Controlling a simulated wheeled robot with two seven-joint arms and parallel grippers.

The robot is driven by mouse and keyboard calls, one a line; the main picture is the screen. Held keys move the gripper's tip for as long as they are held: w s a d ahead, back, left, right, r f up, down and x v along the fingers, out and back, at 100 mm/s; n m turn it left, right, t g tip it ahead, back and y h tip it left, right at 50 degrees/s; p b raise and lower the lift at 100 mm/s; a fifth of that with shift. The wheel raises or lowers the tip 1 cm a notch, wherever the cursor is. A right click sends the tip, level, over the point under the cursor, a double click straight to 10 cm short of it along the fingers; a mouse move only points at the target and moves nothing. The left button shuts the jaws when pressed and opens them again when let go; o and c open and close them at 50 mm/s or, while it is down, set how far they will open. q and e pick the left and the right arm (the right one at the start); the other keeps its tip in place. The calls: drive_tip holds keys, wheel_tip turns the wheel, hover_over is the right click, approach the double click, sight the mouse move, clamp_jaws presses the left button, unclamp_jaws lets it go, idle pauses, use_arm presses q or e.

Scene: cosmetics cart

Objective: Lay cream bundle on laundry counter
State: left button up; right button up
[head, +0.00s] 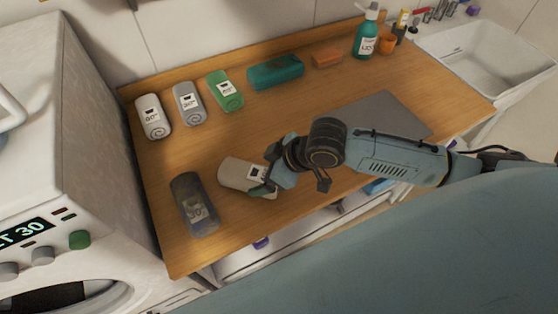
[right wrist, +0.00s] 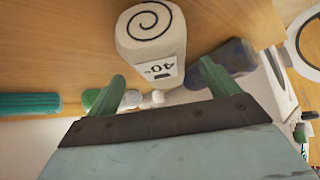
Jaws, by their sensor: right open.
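The cream bundle (head: 236,173) is a rolled cloth with a white label, lying on the wooden laundry counter (head: 290,125) near its front edge. In the right wrist view the cream bundle (right wrist: 150,32) shows a spiral end and a label reading 40. My right gripper (head: 266,182) is at the right end of the bundle in the head view. In the right wrist view its two green fingers (right wrist: 157,80) stand apart with the bundle just beyond and between them. I cannot tell whether they touch it. My left gripper is not in view.
A dark bundle (head: 194,205) lies left of the cream one. A grey mat (head: 385,112) lies right. A washing machine (head: 40,190) stands left.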

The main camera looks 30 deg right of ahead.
drive_tip(key=v, duration=0.6)
drive_tip(key=shift+s+r, duration=0.2)
drive_tip(key=shift+r, duration=0.05)
